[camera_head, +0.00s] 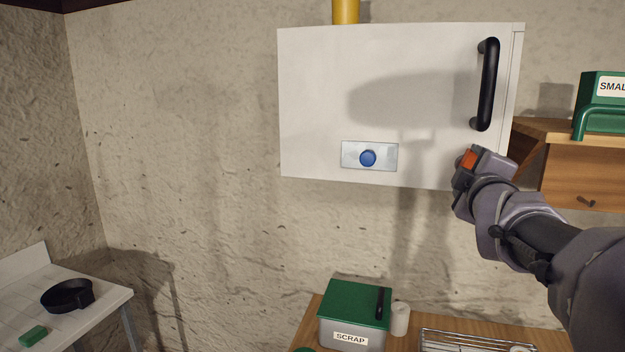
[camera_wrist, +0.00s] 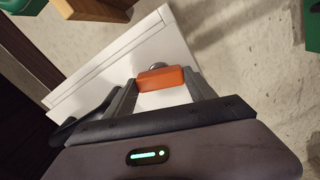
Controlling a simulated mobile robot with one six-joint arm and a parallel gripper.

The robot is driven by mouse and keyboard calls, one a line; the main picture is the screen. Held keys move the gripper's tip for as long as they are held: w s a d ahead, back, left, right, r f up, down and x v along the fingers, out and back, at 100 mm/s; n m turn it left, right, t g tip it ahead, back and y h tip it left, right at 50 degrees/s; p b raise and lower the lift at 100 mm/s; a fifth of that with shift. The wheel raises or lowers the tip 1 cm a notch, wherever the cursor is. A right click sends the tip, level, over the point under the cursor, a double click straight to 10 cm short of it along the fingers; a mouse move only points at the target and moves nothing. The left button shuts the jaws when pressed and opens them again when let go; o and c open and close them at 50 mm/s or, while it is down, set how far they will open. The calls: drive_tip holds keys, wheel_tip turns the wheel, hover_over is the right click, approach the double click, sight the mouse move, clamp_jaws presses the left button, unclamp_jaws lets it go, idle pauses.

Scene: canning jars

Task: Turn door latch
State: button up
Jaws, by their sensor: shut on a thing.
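The white cabinet door (camera_head: 400,60) hangs on the wall and looks closed, with a black bar handle (camera_head: 487,85) at its right side. An orange latch (camera_head: 468,157) is at the door's lower right corner. In the wrist view the orange latch (camera_wrist: 160,78) lies crosswise between both fingers, with a round metal piece (camera_wrist: 157,66) behind it. My gripper (camera_head: 464,168) is shut on the orange latch; it also shows in the wrist view (camera_wrist: 162,90). In the head view the gripper and wrist hide part of the latch and the door's corner.
A metal plate with a blue button (camera_head: 368,158) is low on the door. A wooden shelf unit (camera_head: 580,175) with a green box (camera_head: 603,100) stands close right of my gripper. Below are a green-lidded SCRAP box (camera_head: 354,305) and a wire rack (camera_head: 470,343).

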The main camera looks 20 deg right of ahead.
drive_tip(key=shift+n+b, duration=1.5)
drive_tip(key=shift+n, duration=0.2)
drive_tip(key=o, duration=1.4)
drive_tip(key=p+v, duration=0.5)
drive_tip(key=v, duration=1.2)
drive_tip(key=shift+s, duration=0.25)
